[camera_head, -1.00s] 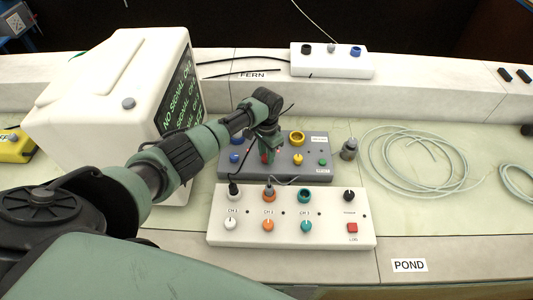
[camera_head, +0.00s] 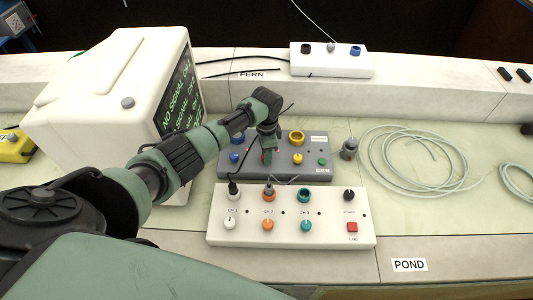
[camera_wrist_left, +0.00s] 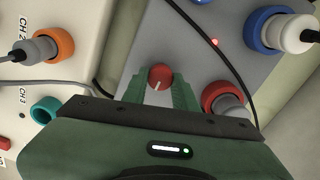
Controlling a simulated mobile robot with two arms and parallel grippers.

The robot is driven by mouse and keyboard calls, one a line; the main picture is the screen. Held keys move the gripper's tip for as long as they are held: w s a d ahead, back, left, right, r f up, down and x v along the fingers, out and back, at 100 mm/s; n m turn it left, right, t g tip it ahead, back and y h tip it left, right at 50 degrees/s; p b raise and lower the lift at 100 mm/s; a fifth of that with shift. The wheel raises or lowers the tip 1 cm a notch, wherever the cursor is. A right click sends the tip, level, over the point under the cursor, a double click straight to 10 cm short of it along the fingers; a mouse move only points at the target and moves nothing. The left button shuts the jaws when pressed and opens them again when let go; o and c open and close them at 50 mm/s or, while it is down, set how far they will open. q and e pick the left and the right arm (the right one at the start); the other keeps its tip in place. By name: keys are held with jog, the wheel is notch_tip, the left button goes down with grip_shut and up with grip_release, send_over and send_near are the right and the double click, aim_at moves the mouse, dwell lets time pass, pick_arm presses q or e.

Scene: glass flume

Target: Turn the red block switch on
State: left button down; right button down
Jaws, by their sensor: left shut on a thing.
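The red knob (camera_wrist_left: 160,75) is a round control with a white pointer line, on the grey box (camera_head: 287,177). In the left wrist view its pointer line runs down toward my gripper. My left gripper (camera_head: 267,157) reaches down over the grey box. In the left wrist view the green fingers of my left gripper (camera_wrist_left: 160,88) are shut on the red knob, one on each side. In the head view the fingers largely hide the knob. My right gripper is not in view.
A red-ringed socket (camera_wrist_left: 222,98) is close beside the right finger. A black cable (camera_wrist_left: 220,48) crosses the grey box. The white channel box (camera_head: 335,236) with knobs and a red button (camera_head: 352,227) stands in front. Coiled tubing (camera_head: 415,158) lies to the right.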

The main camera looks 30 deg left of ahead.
pick_arm(q)
jog(key=c, duration=1.1)
grip_release()
notch_tip(320, 180, up, 8)
jog(key=shift+f+b, duration=0.1)
jog(key=shift+b, duration=0.4)
